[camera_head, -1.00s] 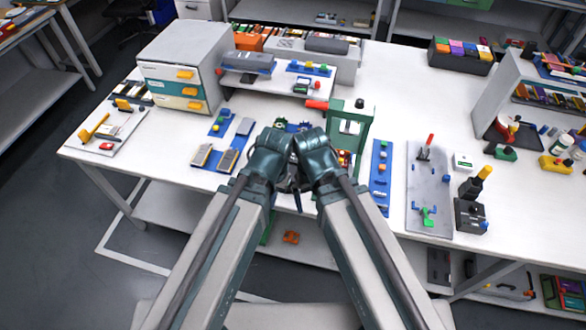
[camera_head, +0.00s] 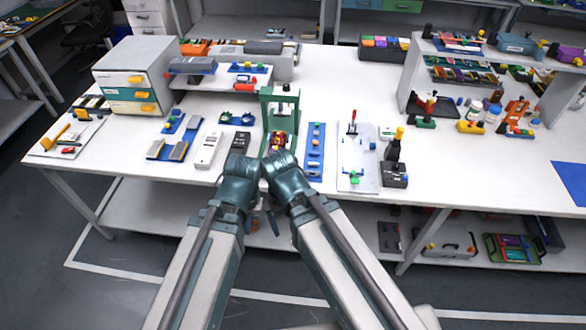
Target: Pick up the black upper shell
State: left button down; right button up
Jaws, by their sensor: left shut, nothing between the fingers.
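A dark flat piece (camera_head: 240,143), which looks like the black upper shell, lies on the white table just right of a long white shell-like piece (camera_head: 207,149). My two arms come up from the bottom and meet at the table's front edge. My left gripper (camera_head: 271,220) points down in front of this edge, below and to the right of the dark piece and apart from it. It is shut and empty. My right gripper is mostly hidden by the wrists, so its fingers cannot be made out.
A green press frame (camera_head: 280,97) stands just beyond my wrists. A blue strip (camera_head: 315,150) and a grey plate (camera_head: 357,160) lie to its right. A drawer cabinet (camera_head: 135,70) is at the left.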

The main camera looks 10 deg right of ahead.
aim_at(240, 145)
jog(key=k+l, duration=0.35)
jog(key=i+j, duration=0.2)
jog(key=j, duration=0.2)
jog(key=i+j, duration=0.15)
jog(key=j, duration=0.25)
jog(key=i+j, duration=0.2)
jog(key=j, duration=0.2)
jog(key=i+j, duration=0.15)
jog(key=j, duration=0.25)
jog(key=i+j, duration=0.2)
jog(key=j, duration=0.2)
jog(key=i+j, duration=0.15)
jog(key=j, duration=0.25)
jog(key=i+j, duration=0.2)
jog(key=j, duration=0.2)
